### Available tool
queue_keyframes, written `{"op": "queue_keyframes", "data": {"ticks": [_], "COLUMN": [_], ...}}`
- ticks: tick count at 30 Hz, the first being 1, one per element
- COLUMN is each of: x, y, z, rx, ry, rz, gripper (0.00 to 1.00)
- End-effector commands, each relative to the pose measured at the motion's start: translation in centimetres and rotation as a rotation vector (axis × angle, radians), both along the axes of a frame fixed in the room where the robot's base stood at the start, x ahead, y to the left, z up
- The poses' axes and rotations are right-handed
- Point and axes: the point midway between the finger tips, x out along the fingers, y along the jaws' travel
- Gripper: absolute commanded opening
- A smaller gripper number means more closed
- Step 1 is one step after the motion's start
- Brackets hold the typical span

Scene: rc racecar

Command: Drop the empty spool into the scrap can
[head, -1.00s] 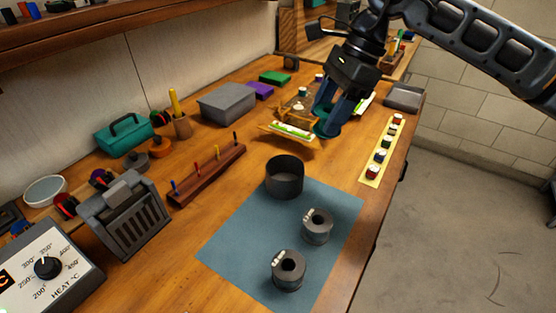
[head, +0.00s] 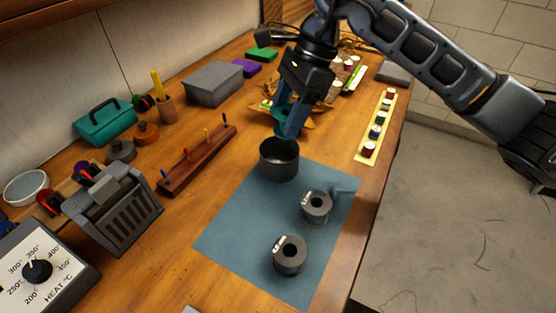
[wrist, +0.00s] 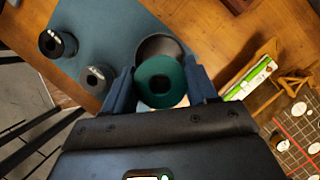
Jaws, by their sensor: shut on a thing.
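My gripper (head: 291,128) is shut on a dark green spool (head: 282,114). The spool also shows between the two blue fingers in the wrist view (wrist: 145,76), with its round centre hole facing the camera. The dark grey open-topped scrap can (head: 279,167) stands at the far corner of the blue mat. In the head view the held spool is above the can and appears slightly behind its rim. In the wrist view the can (wrist: 158,43) is partly hidden behind the spool, offset toward the top.
Two grey spools (head: 316,207) (head: 289,255) stand on the blue mat (head: 235,235). A wooden peg rack (head: 198,162) is left of the can. A yellow strip with several small spools (head: 376,128) lies to the right. A wooden stand (head: 318,115) is behind my gripper.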

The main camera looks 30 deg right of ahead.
Motion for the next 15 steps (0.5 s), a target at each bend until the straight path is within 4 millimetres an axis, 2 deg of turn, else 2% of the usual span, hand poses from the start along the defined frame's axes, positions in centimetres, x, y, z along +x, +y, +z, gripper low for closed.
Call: {"op": "queue_keyframes", "data": {"ticks": [9, 10, 15], "x": [0.02, 0.02, 0.02], "y": [-0.03, -0.03, -0.02], "z": [-0.25, -0.25, -0.25], "rx": [-0.001, -0.001, 0.000], "ry": [-0.001, -0.001, -0.001], "rz": [0.000, 0.000, 0.000], "gripper": [0.29, 0.59, 0.75]}}
